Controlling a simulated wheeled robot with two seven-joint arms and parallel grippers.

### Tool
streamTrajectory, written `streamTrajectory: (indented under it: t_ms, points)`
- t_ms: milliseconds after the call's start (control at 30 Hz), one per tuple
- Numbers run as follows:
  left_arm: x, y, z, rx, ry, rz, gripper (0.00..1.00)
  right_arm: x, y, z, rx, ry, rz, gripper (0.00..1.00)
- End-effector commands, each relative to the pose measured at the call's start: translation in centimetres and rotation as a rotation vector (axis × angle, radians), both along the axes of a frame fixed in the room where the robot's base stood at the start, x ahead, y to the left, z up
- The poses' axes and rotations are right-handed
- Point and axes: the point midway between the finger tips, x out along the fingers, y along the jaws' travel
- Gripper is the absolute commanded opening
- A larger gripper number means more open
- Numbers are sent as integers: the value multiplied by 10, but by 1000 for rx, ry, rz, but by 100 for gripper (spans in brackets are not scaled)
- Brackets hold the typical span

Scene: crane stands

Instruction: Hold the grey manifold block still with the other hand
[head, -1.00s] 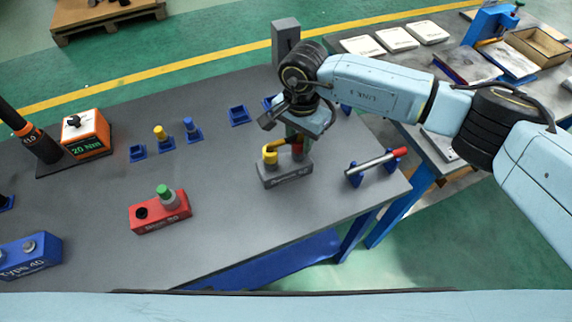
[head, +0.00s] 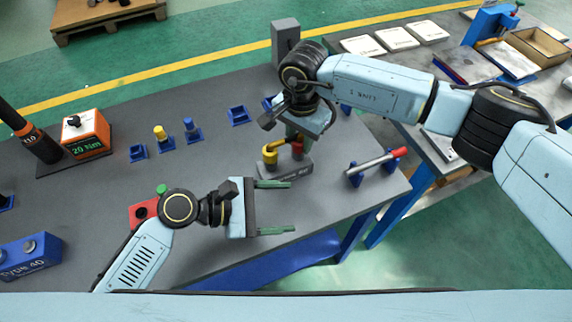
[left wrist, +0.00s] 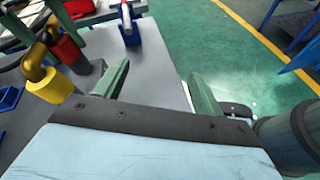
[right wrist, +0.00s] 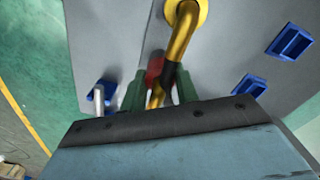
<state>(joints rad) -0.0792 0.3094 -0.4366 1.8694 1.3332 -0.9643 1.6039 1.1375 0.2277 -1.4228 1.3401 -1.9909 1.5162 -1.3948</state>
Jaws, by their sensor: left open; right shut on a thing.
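The grey manifold block (head: 303,170) stands on the bench near its front right part, partly hidden by my left gripper's upper finger. A bent gold pipe (left wrist: 36,60) spans a yellow collar (left wrist: 55,85) and a red collar (left wrist: 68,50) on top of the block. My right gripper (head: 297,136) is above the block, shut on the bent pipe, which shows between its fingers in the right wrist view (right wrist: 157,95). My left gripper (head: 283,207) is open and empty, its fingers pointing right. Its upper finger overlaps the block's front edge; contact is unclear.
A red block (head: 139,211) with a green-capped fitting is partly behind my left arm. A red-ended bar (head: 377,163) lies on blue supports to the right. Blue holders (head: 238,115) stand behind, and an orange 20 Nm unit (head: 86,133) is at left. The bench edge is close in front.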

Motion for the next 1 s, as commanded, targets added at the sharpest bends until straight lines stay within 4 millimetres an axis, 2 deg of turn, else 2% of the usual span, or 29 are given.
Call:
streamTrajectory:
  t_ms: [33, 200, 300, 433, 533, 667, 1000]
  points:
    - [16, 14, 0, 28, 51, 38, 69, 1, 0, 1, 1, -2, -1, 5]
    - [57, 60, -5, 113, 221, 187, 69, 1, 0, 1, 1, -2, -1, 5]
    - [74, 82, -5, 142, 290, 263, 69, 1, 0, 1, 1, -2, -1, 5]
    - [86, 98, -5, 160, 343, 325, 69, 1, 0, 1, 1, -2, -1, 5]
    - [90, 101, -6, 166, 360, 345, 69, 1, 0, 1, 1, -2, -1, 5]
    - [94, 94, -11, 165, 364, 348, 69, 1, 0, 1, 1, -2, -1, 5]
    - [108, 57, -38, 165, 363, 345, 69, 1, 0, 1, 1, -2, -1, 5]
